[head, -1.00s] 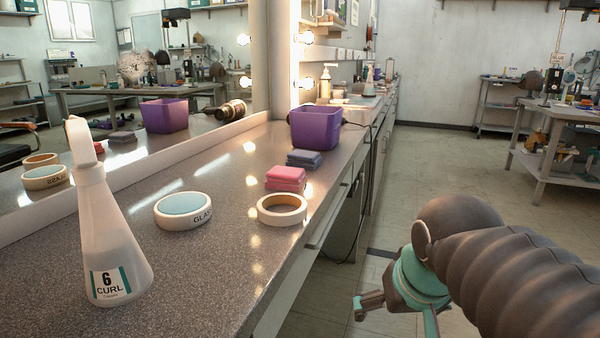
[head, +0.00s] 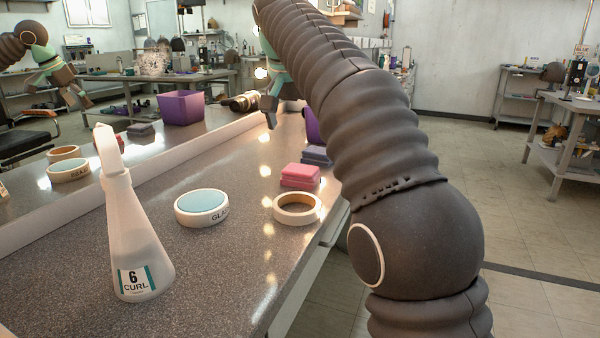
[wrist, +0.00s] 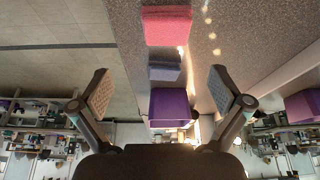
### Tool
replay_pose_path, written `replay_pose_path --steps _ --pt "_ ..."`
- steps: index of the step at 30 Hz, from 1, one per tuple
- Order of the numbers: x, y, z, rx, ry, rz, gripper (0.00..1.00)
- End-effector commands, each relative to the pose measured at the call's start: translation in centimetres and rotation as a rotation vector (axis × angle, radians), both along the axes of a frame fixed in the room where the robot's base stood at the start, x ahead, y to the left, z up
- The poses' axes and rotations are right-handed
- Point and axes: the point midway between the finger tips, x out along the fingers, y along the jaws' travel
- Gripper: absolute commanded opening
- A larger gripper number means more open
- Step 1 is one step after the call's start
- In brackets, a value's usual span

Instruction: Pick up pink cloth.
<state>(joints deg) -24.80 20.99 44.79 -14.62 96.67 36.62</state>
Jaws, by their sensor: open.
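The folded pink cloth (head: 300,175) lies on the speckled counter in the head view, behind the white ring dish. It also shows at the top middle of the wrist view (wrist: 166,26). My gripper (head: 272,105) is over the counter, beyond the pink cloth and higher, partly hidden behind my arm. In the wrist view my gripper (wrist: 162,88) has its two pads wide apart with nothing between them touching either pad. The pink cloth is apart from the fingers.
A folded grey-blue cloth (head: 316,155) lies just behind the pink one. A purple bin (wrist: 169,106) stands beyond it, mostly hidden in the head view. A GLA-labelled dish (head: 201,207), a ring dish (head: 297,209) and a spray bottle (head: 132,235) stand nearer. The mirror runs along the left.

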Motion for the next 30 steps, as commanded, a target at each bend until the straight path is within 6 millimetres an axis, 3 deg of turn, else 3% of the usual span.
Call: replay_pose_path --steps 7,18,30 --pt "0.9 1.2 -0.5 0.002 0.001 -0.019 1.00" --pt "3.0 0.5 -6.1 0.001 0.001 -0.018 1.00" --pt "4.3 0.0 -9.2 0.002 0.001 -0.019 1.00"
